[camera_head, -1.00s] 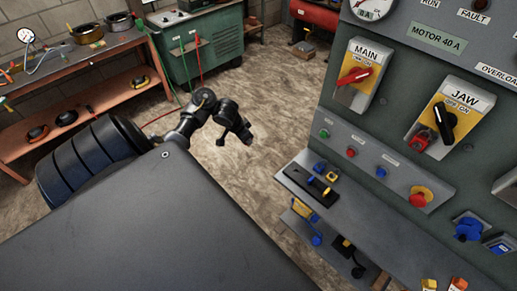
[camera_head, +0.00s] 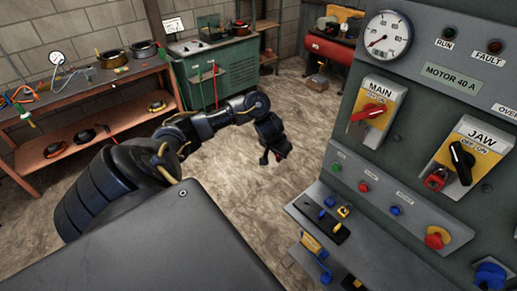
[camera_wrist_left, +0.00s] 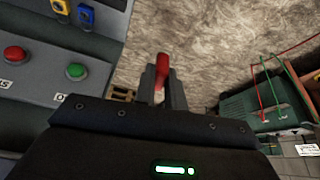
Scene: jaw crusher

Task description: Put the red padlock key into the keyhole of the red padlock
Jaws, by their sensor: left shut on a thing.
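The red padlock (camera_head: 437,178) hangs under the black JAW switch (camera_head: 462,160) on the grey panel. Its keyhole is too small to make out. My left gripper (camera_head: 268,158) hangs over the open floor, left of the panel and apart from the padlock. In the left wrist view, the gripper (camera_wrist_left: 163,88) is shut on a slim red thing (camera_wrist_left: 162,66), which looks like the red padlock key. It sticks out past the fingertips, and its lower part is hidden between the fingers. My right gripper is not in view.
A grey shelf (camera_head: 308,212) with blue and yellow padlocks juts out below the panel's buttons. The MAIN switch (camera_head: 371,112) is upper left of the padlock. A workbench (camera_head: 100,78) and a green cabinet (camera_head: 228,72) stand behind. Floor between is clear.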

